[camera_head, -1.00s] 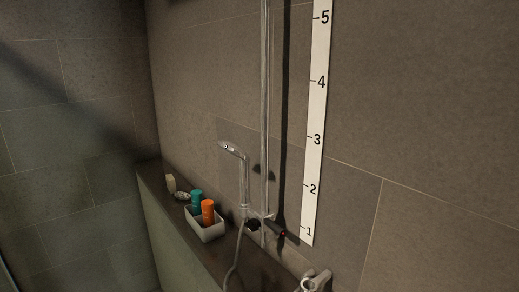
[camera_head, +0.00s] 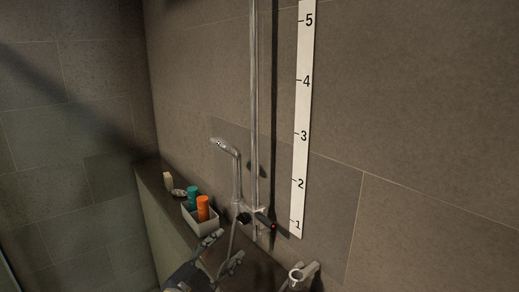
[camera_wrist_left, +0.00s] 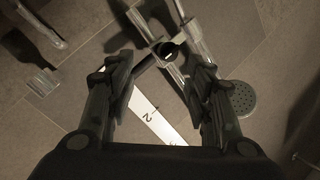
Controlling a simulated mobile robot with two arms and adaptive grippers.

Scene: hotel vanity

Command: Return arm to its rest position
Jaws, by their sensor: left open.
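My left gripper (camera_head: 230,243) reaches up from the bottom of the head view, its fingers spread apart and nothing held. It shows below the hand shower and beside the white tray's right side. In the left wrist view the open left gripper (camera_wrist_left: 160,68) frames part of the shower rail and its dark holder knob (camera_wrist_left: 168,48). The hand shower (camera_head: 226,147) stands tilted in its holder (camera_head: 258,217) on the vertical rail (camera_head: 254,100). Its round head also shows in the wrist view (camera_wrist_left: 235,98). My right gripper is not in view.
A white tray (camera_head: 204,226) on the ledge holds a teal bottle (camera_head: 193,198) and an orange bottle (camera_head: 203,208). A pale block (camera_head: 168,181) and small dish (camera_head: 179,193) lie behind. A numbered white strip (camera_head: 303,110) is on the wall. A metal fitting (camera_head: 299,274) is at the bottom.

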